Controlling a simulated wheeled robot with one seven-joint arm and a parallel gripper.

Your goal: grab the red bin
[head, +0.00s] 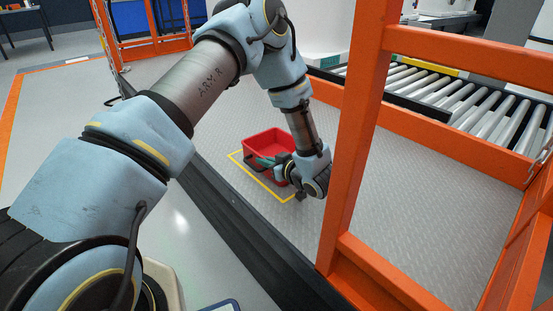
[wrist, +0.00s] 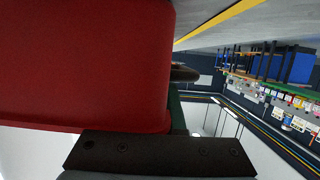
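The red bin (head: 268,140) sits on the grey tread-plate floor, within a yellow outline. My gripper (head: 268,164) is low at the bin's near side, overlapping its near wall in the head view. In the wrist view the red bin (wrist: 85,65) is very close and fills the upper left. A dark bar with screws, part of my gripper, crosses the bottom, and a dark tip shows beside the bin's edge. Whether the fingers touch or clasp the wall is hidden, and their opening cannot be made out.
An orange frame post (head: 352,135) stands right of my arm, with a lower orange rail at its foot. A roller conveyor (head: 470,100) runs behind at the right. A black sill (head: 235,215) edges the platform on the near side. The plate right of the bin is clear.

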